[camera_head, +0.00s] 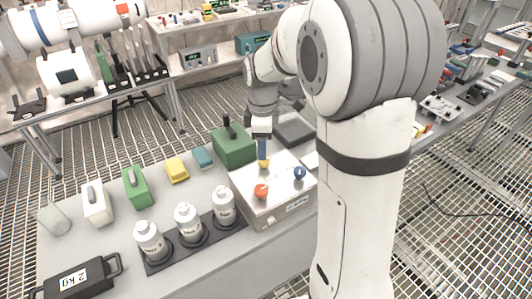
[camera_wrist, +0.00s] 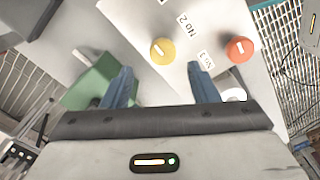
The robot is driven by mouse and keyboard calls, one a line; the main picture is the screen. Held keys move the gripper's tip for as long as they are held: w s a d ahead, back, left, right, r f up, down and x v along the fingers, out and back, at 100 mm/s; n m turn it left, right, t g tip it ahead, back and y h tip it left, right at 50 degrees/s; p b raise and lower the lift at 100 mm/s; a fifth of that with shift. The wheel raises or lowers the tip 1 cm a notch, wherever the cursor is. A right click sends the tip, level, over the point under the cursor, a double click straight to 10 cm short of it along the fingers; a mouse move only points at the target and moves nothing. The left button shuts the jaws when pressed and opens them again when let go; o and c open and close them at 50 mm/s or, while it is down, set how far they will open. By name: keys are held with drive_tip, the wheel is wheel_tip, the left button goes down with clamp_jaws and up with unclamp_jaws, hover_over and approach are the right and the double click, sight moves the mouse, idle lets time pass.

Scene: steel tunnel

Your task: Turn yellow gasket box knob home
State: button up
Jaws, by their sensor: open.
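The gasket box (camera_head: 285,208) is a pale box on the grey table with yellow, orange and blue knobs on top. The yellow knob (camera_head: 264,163) is partly hidden below my gripper (camera_head: 263,152) in the head view. In the wrist view, the yellow knob (camera_wrist: 163,51) is round with a slanted white mark. It lies just beyond and between the blue fingertips of my gripper (camera_wrist: 160,72), which are open and empty. I cannot tell whether they touch it. The orange knob (camera_wrist: 240,49) lies to the right. The blue knob (camera_head: 300,173) shows in the head view.
A green box (camera_head: 233,147) with a dark upright handle stands close behind the gasket box. Several white bottles (camera_head: 187,222) stand in a dark rack to its left. Labels No 2 and No 3 show on the box top in the wrist view.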

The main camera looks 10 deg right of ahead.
sight(264, 164)
drive_tip(key=shift+f, duration=2.35)
drive_tip(key=shift+c, duration=0.2)
